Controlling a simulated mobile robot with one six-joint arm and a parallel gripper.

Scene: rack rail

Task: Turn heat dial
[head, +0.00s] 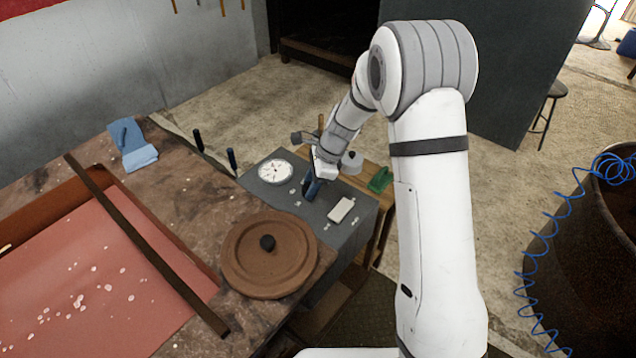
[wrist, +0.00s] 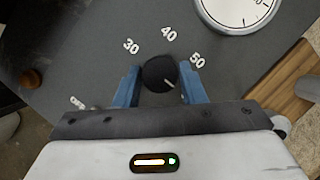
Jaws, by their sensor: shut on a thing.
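The heat dial (wrist: 158,72) is a round black knob with a short white mark, on a dark grey panel (wrist: 90,50) with 30, 40 and 50 printed around it. In the wrist view the white mark points to the lower right, away from 40. My gripper (wrist: 160,76) has its two blue fingers on either side of the knob, shut on it. In the head view my gripper (head: 311,186) is down at the panel (head: 305,225), and it hides the dial.
A white round gauge (head: 275,170) and a pale switch (head: 341,209) are on the panel beside my gripper. A brown round lid (head: 270,270) with a black knob lies at the near left. A green object (head: 380,180) stands on the wood to the right.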

